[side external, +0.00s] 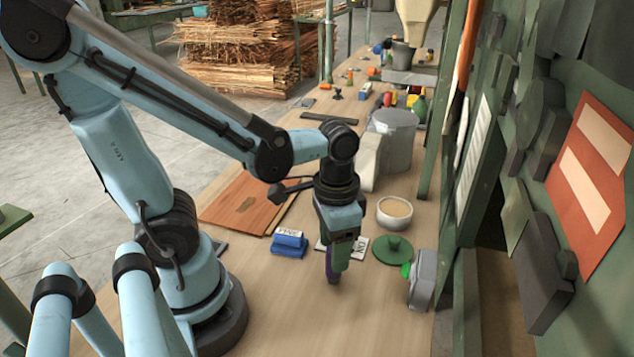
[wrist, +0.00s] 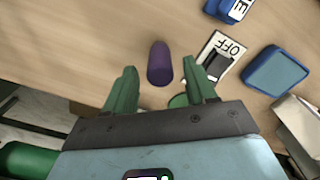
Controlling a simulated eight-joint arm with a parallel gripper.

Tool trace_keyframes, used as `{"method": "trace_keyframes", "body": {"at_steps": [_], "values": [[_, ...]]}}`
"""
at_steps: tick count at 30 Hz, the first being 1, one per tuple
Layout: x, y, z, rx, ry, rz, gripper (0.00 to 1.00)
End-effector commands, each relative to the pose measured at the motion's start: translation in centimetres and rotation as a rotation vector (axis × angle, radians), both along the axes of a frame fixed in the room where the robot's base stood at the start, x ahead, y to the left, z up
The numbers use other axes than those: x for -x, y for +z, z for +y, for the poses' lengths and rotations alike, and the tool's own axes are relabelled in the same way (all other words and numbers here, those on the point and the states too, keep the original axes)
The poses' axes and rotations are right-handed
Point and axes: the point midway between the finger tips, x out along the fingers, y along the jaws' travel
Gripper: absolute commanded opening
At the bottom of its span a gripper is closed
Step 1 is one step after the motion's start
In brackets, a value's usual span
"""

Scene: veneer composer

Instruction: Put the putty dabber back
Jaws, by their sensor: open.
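A purple, round-ended piece (wrist: 159,63), which looks like the putty dabber, shows between the fingertips in the wrist view. In the side view its purple body (side external: 330,266) is low beside the green fingers, close to the table. My gripper (wrist: 160,72) points down with its green fingers apart, one on each side of the purple piece, with gaps visible. In the side view my gripper (side external: 338,262) partly hides the piece.
A grey device with a green button (side external: 421,280) stands at the right edge. Veneer sheets (side external: 245,205) lie behind left. The front tabletop is clear.

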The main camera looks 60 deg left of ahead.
Motion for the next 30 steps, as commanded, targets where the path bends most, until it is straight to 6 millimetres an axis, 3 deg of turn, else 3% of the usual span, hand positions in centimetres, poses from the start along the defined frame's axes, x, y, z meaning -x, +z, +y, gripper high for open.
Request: {"method": "trace_keyframes", "body": {"at_steps": [21, 30], "values": [[0.1, 8.7, 0.0, 0.0, 0.0, 0.0, 0.56], [0.0, 10.4, 0.1, 0.001, 0.006, -0.017, 0.56]]}}
